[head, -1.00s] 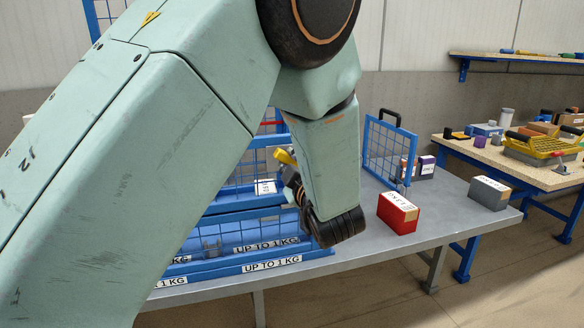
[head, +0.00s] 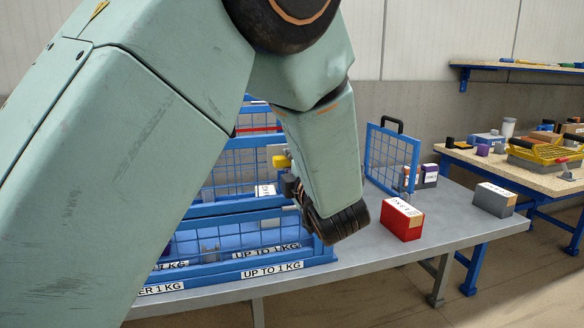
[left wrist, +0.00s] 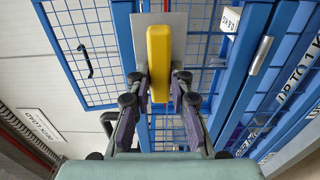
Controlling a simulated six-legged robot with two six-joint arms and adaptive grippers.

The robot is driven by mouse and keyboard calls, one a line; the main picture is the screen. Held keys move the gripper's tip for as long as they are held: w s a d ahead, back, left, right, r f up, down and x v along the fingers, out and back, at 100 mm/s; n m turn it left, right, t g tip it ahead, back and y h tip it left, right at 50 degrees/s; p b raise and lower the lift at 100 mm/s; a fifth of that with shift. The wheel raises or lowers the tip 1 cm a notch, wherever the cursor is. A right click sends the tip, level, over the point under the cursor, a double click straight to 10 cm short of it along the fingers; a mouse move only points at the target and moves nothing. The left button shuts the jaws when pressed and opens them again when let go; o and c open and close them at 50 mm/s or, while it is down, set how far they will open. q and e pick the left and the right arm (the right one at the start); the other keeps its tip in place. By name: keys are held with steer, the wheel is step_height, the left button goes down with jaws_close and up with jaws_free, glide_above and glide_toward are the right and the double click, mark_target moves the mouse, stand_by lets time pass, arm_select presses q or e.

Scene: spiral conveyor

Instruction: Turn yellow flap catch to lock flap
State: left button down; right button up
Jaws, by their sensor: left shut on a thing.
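The yellow flap catch (head: 281,162) shows beside my left wrist in the head view, partly hidden by my gripper. In the left wrist view the catch (left wrist: 159,50) is a yellow bar pointing along the gripper's axis, in front of a grey plate (left wrist: 180,28). My left gripper (left wrist: 160,92) is shut on the catch, with a purple-padded finger on each side of its lower end. In the head view the left gripper (head: 292,187) is mostly behind my own arm. The flap appears to be blue-framed mesh (left wrist: 90,50), but its exact edges are hard to tell. My right gripper is not in view.
Blue mesh bins (head: 225,240) with weight labels stand on the grey table (head: 345,262). A red box (head: 402,220), a grey box (head: 494,199) and an upright blue mesh panel (head: 391,160) stand to the right. A workbench (head: 540,175) with tools is farther right.

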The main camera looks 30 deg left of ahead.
arm_select(q)
steer(key=shift+r, duration=0.1)
stand_by(0.3)
steer(key=c, duration=1.2)
jaws_free()
